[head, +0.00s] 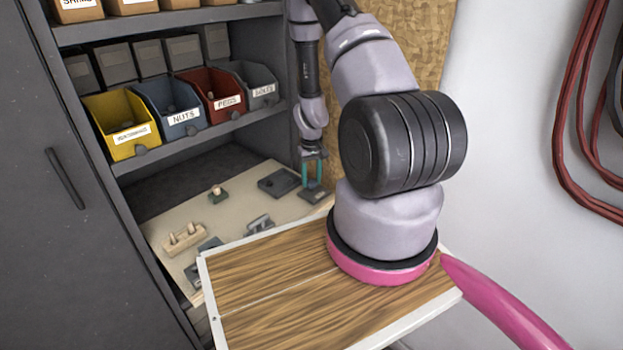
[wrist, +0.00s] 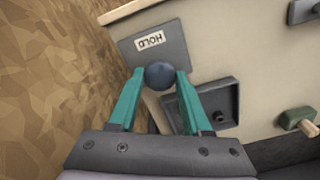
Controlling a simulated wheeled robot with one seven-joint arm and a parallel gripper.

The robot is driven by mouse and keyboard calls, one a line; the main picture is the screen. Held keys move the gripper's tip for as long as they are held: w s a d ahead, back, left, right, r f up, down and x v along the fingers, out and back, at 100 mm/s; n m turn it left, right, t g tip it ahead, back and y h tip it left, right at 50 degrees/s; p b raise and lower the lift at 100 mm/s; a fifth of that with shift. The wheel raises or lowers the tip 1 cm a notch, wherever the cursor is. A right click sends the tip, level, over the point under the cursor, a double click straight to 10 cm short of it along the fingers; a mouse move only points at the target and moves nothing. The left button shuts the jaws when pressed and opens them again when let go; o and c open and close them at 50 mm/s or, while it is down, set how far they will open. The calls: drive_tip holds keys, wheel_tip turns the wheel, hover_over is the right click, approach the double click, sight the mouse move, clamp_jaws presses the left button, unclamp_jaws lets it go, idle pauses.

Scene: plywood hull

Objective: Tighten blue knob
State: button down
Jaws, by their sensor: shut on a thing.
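The blue knob (wrist: 159,75) is a dark blue-grey ball on a grey plate (wrist: 190,47) with a white label reading HOLD. In the wrist view my gripper (wrist: 160,80) has one teal finger on each side of the knob and is shut on it. In the head view my gripper (head: 313,170) points down at the back right of the board (head: 235,215), just above a small grey plate. The knob itself cannot be made out clearly there.
A shallow dark tray (head: 279,182) lies just left of my gripper; it also shows in the wrist view (wrist: 205,105). A wooden peg block (head: 184,238) sits at the board's left. Labelled bins, including a blue NUTS bin (head: 172,112), stand on a shelf above. A chipboard wall (wrist: 45,80) is close beside.

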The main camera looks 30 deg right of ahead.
sight(311, 182)
drive_tip(key=m, duration=0.5)
drive_tip(key=shift+m, duration=0.3)
drive_tip(key=m, duration=1)
drive_tip(key=shift+w+m, duration=0.1)
drive_tip(key=shift+m, duration=2.4)
drive_tip(key=shift+c, duration=1.7)
unclamp_jaws()
wheel_tip(311, 182, up, 11)
